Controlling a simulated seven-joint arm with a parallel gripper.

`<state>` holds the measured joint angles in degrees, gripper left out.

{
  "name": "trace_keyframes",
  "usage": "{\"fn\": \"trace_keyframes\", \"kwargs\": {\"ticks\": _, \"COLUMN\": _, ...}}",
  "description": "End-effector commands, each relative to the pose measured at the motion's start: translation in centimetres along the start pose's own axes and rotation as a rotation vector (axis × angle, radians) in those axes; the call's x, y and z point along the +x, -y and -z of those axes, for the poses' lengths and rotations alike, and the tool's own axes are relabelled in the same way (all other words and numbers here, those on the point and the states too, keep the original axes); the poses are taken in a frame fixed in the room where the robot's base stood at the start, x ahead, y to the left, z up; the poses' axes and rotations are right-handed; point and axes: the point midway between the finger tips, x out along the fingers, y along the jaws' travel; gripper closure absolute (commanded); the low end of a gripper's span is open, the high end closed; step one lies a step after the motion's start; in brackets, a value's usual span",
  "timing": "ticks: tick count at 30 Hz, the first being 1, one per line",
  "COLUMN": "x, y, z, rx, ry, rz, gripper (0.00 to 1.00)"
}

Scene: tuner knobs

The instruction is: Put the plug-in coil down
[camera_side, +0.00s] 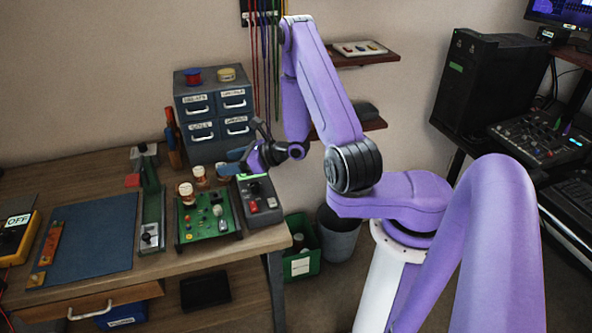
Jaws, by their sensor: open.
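Several copper-coloured coils with pale tops stand at the green circuit board. The front coil (187,195) is upright on the board's back left part, and another coil (200,176) stands just behind it. A third reddish coil (221,171) is partly hidden at my gripper's fingertips. My gripper (231,162) is open and reaches in from the right, above the back right of the board (212,227). I cannot tell whether a finger touches the third coil.
A grey box (262,205) with red buttons stands right of the board, below my gripper. A grey drawer cabinet (216,112) is behind. A long green slide fixture (152,215) and a blue mat (88,240) lie left. Coloured cables (264,70) hang on the wall.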

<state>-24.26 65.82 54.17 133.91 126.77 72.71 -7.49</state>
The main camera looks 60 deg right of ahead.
Motion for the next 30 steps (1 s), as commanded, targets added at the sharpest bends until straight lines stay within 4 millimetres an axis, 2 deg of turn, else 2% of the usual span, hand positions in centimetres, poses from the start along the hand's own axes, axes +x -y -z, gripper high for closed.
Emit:
{"fn": "trace_keyframes", "kwargs": {"ticks": 2, "x": 0.7, "y": -1.5, "z": -1.4, "rx": -0.049, "ry": 0.014, "rz": -0.079, "gripper": 0.40}}
{"fn": "trace_keyframes", "kwargs": {"ticks": 7, "x": 1.6, "y": -6.8, "z": -4.7, "rx": -0.205, "ry": 0.051, "rz": -0.333, "gripper": 0.40}}
{"fn": "trace_keyframes", "kwargs": {"ticks": 14, "x": 0.1, "y": -14.4, "z": -7.6, "rx": -0.445, "ry": 0.097, "rz": -0.693, "gripper": 0.40}}
{"fn": "trace_keyframes", "kwargs": {"ticks": 21, "x": -4.3, "y": -20.7, "z": -8.4, "rx": -0.714, "ry": 0.142, "rz": -1.049, "gripper": 0.40}}
{"fn": "trace_keyframes", "kwargs": {"ticks": 25, "x": -7.4, "y": -23.1, "z": -8.1, "rx": -0.870, "ry": 0.170, "rz": -1.234, "gripper": 0.40}}
{"fn": "trace_keyframes", "kwargs": {"ticks": 30, "x": -11.9, "y": -25.1, "z": -7.2, "rx": -1.087, "ry": 0.211, "rz": -1.459, "gripper": 0.40}}
